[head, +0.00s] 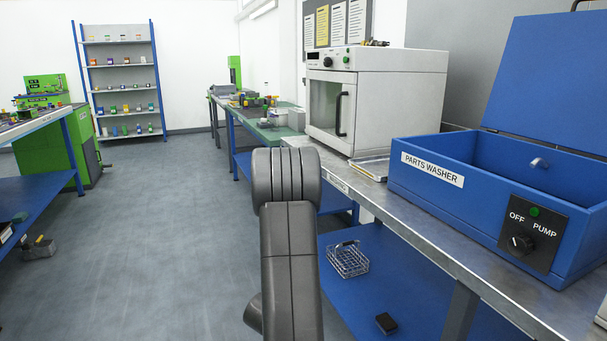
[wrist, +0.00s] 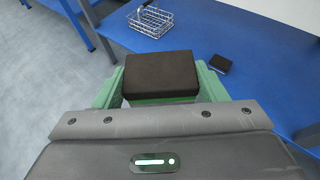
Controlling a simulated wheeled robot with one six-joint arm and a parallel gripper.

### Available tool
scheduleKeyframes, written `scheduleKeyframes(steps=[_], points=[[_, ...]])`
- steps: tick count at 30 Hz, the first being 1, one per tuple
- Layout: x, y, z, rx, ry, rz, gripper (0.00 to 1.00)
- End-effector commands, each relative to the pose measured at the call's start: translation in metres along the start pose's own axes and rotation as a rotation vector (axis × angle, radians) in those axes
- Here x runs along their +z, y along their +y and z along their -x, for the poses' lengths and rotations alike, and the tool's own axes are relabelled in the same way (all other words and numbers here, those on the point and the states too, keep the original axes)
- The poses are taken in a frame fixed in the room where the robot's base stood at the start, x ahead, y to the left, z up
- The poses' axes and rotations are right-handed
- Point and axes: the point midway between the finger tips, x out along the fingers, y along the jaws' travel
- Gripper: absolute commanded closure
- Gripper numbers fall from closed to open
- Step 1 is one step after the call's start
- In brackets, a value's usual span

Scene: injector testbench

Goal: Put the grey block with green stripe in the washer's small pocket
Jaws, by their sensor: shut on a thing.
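My gripper (wrist: 160,88) shows in the wrist view, its green fingers shut on a dark block (wrist: 162,73). Its large face looks nearly black, with a thin green edge along the near side; I cannot tell for sure that this is the green stripe. In the head view my arm rises in the middle, and its fingers and the block are hidden. The blue parts washer (head: 420,190) stands on the metal bench at the right, with its lid (head: 550,75) up. Its front wall hides the inside floor, and no small pocket shows. The gripper is apart from the washer.
A wire basket (head: 348,260) and a small dark block (head: 386,323) lie on the blue lower shelf (head: 345,300). A white oven (head: 385,95) stands beyond the washer on the bench (head: 450,245).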

Motion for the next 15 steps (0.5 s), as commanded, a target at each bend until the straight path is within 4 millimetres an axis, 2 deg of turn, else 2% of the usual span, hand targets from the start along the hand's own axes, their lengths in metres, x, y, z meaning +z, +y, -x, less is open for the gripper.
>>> scheduleKeyframes(steps=[1,15], points=[[0.021,0.000,0.007,0.005,-0.002,0.000,0.67],[0.125,0.006,0.042,0.064,0.000,0.018,0.67]])
